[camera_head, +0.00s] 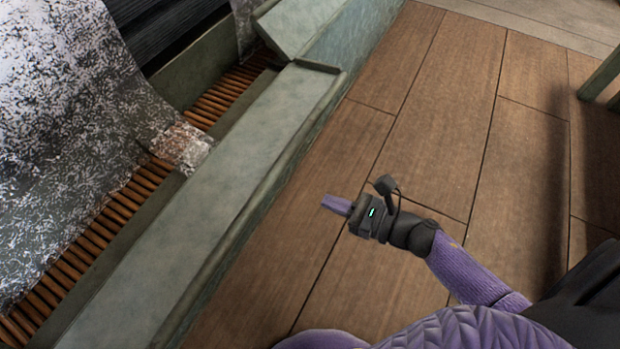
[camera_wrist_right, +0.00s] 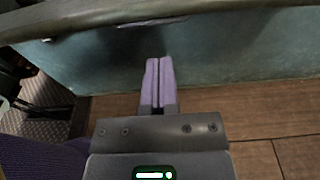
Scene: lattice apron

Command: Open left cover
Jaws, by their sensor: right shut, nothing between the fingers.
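A long grey-green flat panel (camera_head: 215,205) runs diagonally along the edge of the machine in the head view. A shorter panel of the same colour (camera_head: 305,25) sits tilted at its far end. I cannot tell which piece is the left cover. My right gripper (camera_head: 336,204) is shut and empty, apart from the panel and to its right, over the floor. In the right wrist view its purple fingers (camera_wrist_right: 159,75) lie together, pointing at a grey-green side wall (camera_wrist_right: 220,60) under a curved rim. My left gripper is not in view.
A black-and-white speckled sheet (camera_head: 60,120) drapes over brown slats (camera_head: 110,215) left of the panel. The brown plank floor (camera_head: 430,110) right of the machine is mostly clear. A greenish post (camera_head: 603,75) stands at the right edge.

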